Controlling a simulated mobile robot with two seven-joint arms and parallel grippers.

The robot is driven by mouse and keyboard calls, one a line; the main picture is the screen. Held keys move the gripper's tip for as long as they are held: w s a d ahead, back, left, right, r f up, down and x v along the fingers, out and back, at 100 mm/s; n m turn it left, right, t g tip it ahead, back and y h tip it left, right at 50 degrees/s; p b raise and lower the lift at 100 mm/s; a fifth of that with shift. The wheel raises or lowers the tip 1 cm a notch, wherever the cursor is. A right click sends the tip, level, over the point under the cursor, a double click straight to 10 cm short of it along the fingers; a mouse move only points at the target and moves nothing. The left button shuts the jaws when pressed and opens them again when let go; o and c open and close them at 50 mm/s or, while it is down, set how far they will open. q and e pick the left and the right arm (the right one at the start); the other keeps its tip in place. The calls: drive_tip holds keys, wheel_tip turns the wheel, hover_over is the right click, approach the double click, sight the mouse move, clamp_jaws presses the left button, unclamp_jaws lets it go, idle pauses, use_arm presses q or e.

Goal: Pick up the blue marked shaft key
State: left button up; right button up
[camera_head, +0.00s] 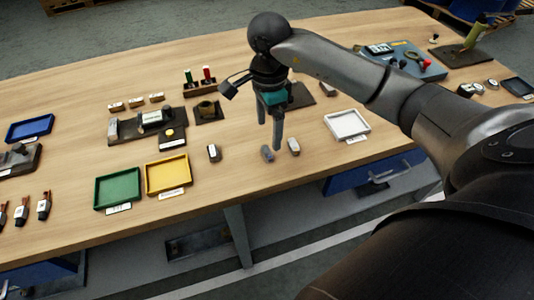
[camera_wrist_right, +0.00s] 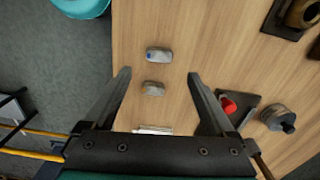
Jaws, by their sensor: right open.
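The blue marked shaft key (camera_wrist_right: 159,55) is a small grey rounded block with a blue mark at its left end in the right wrist view. My left gripper is not visible.
A similar small block (camera_head: 214,153) lies further left. A white tray (camera_head: 347,124) is to the right; yellow (camera_head: 167,189) and green (camera_head: 96,201) trays are left. A dark plate with a red part (camera_wrist_right: 228,105) lies behind. The table's front edge is close to the keys.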

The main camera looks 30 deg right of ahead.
sight(267, 152)
drive_tip(key=shift+a+f+b, duration=0.15)
drive_tip(key=shift+f, duration=1.6)
drive_tip(key=shift+a+f+b, duration=0.1)
drive_tip(key=shift+f+b, duration=0.05)
drive_tip(key=shift+f, duration=1.55)
drive_tip(key=shift+c, duration=0.3)
clamp_jaws()
